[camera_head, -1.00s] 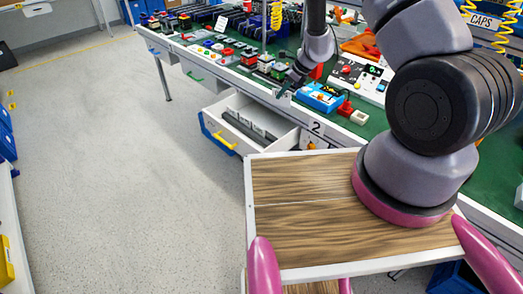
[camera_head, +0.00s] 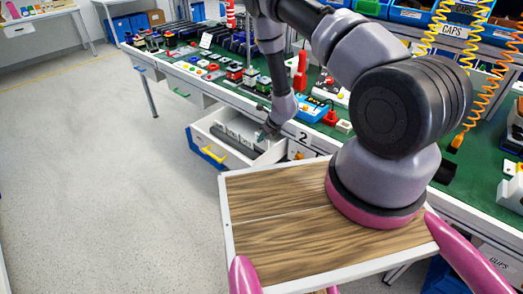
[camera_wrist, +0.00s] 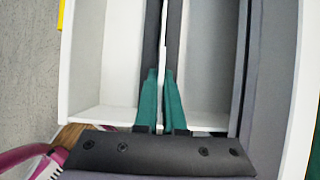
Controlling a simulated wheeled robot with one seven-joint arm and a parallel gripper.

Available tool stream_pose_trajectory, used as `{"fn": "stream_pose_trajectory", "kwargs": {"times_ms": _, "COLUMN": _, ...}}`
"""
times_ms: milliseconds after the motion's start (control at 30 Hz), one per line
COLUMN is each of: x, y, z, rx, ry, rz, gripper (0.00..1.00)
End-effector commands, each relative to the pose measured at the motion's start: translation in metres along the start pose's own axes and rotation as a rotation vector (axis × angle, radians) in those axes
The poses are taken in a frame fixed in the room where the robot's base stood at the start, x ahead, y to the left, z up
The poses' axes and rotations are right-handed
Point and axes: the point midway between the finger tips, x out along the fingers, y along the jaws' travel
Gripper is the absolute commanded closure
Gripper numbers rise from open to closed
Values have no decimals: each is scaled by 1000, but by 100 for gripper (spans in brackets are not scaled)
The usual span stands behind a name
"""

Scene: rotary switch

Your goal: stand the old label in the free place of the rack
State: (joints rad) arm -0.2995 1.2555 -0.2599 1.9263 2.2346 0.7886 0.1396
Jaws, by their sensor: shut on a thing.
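My gripper (camera_head: 264,134) reaches down into the open white drawer (camera_head: 205,127) under the bench. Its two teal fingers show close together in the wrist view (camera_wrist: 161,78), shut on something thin.
The drawer's pale wall (camera_wrist: 82,60) stands left of the fingers. My wooden-topped base is in front. The floor (camera_head: 90,180) at left is clear.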

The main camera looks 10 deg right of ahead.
Motion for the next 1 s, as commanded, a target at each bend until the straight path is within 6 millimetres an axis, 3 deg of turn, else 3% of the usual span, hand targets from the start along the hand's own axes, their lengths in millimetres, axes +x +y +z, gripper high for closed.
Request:
{"fn": "stream_pose_trajectory", "kwargs": {"times_ms": 100, "x": 16, "y": 0, "z": -9, "rx": 2, "ry": 0, "rz": 0, "gripper": 100}}
{"fn": "stream_pose_trajectory", "kwargs": {"times_ms": 333, "x": 30, "y": 0, "z": -18, "rx": 0, "ry": 0, "rz": 0, "gripper": 100}}
{"fn": "stream_pose_trajectory", "kwargs": {"times_ms": 533, "x": 54, "y": -1, "z": -32, "rx": 1, "ry": 0, "rz": -1, "gripper": 100}}
{"fn": "stream_pose_trajectory", "kwargs": {"times_ms": 900, "x": 59, "y": 0, "z": -34, "rx": 0, "ry": -1, "rz": 0, "gripper": 100}}
{"fn": "stream_pose_trajectory", "kwargs": {"times_ms": 1000, "x": 59, "y": 0, "z": -33, "rx": 0, "ry": -1, "rz": -1, "gripper": 64}}
